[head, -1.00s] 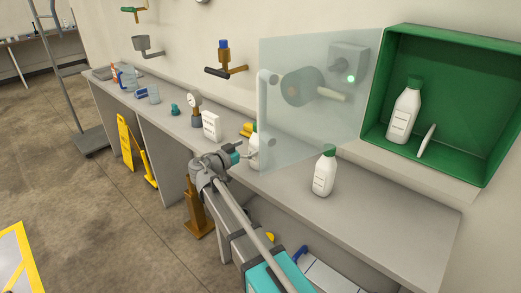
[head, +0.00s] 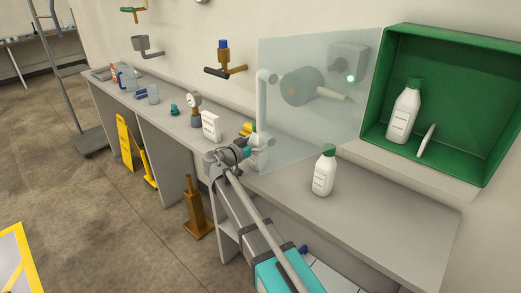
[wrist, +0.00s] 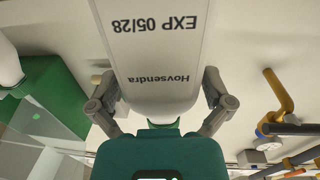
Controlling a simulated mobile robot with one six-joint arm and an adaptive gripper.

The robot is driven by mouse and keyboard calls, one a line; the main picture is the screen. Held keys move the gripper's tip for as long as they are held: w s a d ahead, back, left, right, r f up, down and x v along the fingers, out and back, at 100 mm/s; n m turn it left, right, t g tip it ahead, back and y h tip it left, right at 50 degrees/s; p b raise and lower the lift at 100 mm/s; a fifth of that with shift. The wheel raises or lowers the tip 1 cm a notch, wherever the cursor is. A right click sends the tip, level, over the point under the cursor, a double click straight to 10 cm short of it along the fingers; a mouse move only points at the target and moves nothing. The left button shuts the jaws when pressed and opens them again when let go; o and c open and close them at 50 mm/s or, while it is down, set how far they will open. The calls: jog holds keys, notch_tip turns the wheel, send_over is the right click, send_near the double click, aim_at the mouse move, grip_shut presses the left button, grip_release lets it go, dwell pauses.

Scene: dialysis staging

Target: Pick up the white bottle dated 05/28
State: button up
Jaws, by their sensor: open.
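A white bottle (wrist: 152,55) with a label reading "Hovsendra" and "EXP 05/28" fills the middle of the wrist view, upside down in the picture. My gripper (wrist: 156,88) is open, with one finger on each side of this bottle. I cannot tell whether the fingers touch it. In the head view, my gripper (head: 252,148) is at the counter beside the clear panel and hides most of the bottle there. A second white bottle (head: 323,175) with a green cap stands on the counter to the right. A third white bottle (head: 403,115) stands in the green box.
The clear panel (head: 310,100) stands close to the right of my gripper. The green box (head: 480,60) is on the wall at right. A white carton (head: 211,126) and a gauge (head: 194,103) stand to the left. The counter's right end (head: 400,215) is clear.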

jog(key=c, duration=1.1)
jog(key=shift+r, duration=0.2)
jog(key=shift+r+p, duration=0.75)
jog(key=shift+p, duration=0.2)
jog(key=s+a+r+p, duration=0.1)
jog(key=s+r+p, duration=0.2)
jog(key=s, duration=0.1)
jog(key=s+a+r+p, duration=0.1)
jog(key=s+r+p, duration=0.3)
jog(key=s, duration=0.1)
jog(key=s+a+r+p, duration=0.1)
jog(key=s+r+p, duration=0.3)
jog(key=shift+s+a, duration=0.25)
jog(key=shift+a, duration=0.1)
